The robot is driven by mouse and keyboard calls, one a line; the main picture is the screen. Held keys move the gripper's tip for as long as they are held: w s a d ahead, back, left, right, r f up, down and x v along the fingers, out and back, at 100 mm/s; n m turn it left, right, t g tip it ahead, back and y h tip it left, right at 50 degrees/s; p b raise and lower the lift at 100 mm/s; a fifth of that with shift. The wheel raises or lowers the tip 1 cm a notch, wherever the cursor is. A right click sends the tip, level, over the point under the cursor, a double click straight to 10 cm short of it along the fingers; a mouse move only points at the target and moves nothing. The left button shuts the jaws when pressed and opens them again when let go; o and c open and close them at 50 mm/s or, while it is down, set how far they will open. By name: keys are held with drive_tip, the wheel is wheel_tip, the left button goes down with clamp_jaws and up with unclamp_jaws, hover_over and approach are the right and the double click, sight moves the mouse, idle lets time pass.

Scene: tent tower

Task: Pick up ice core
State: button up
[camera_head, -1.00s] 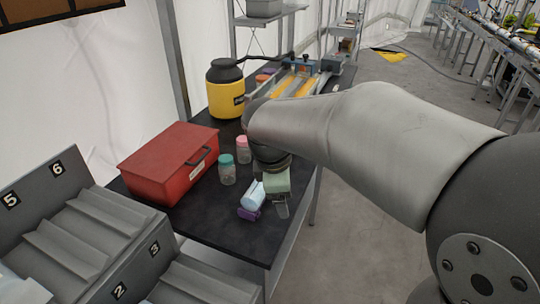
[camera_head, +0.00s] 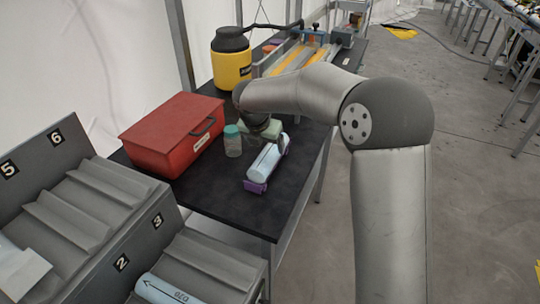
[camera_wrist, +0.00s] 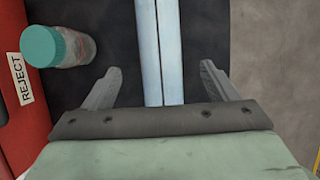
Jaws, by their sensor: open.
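A pale blue, rod-shaped ice core (camera_head: 265,161) lies in a purple cradle (camera_head: 256,186) on the black table. My gripper (camera_wrist: 160,74) is open, and its green-grey body (camera_head: 262,129) shows near the core's far end in the head view. In the wrist view the core (camera_wrist: 160,40) runs lengthwise between the two spread fingers, with a gap on each side. Its near end is hidden behind the gripper's dark bar. A second pale blue core (camera_head: 166,290) with a black arrow and writing lies in the grey rack at the lower left.
A red REJECT box (camera_head: 172,135) and a teal-lidded jar (camera_head: 232,141) stand left of the core. A yellow and black canister (camera_head: 231,60) stands behind. The grey numbered rack (camera_head: 90,225) is at the front left. The table's near part (camera_head: 225,205) is bare.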

sight(268, 150)
drive_tip(key=p+x, duration=0.1)
drive_tip(key=x, duration=0.6)
drive_tip(key=shift+w+f, duration=0.2)
drive_tip(key=shift+f, duration=0.05)
drive_tip(key=shift+r, duration=0.1)
drive_tip(key=c, duration=1.5)
drive_tip(key=shift+o, duration=0.2)
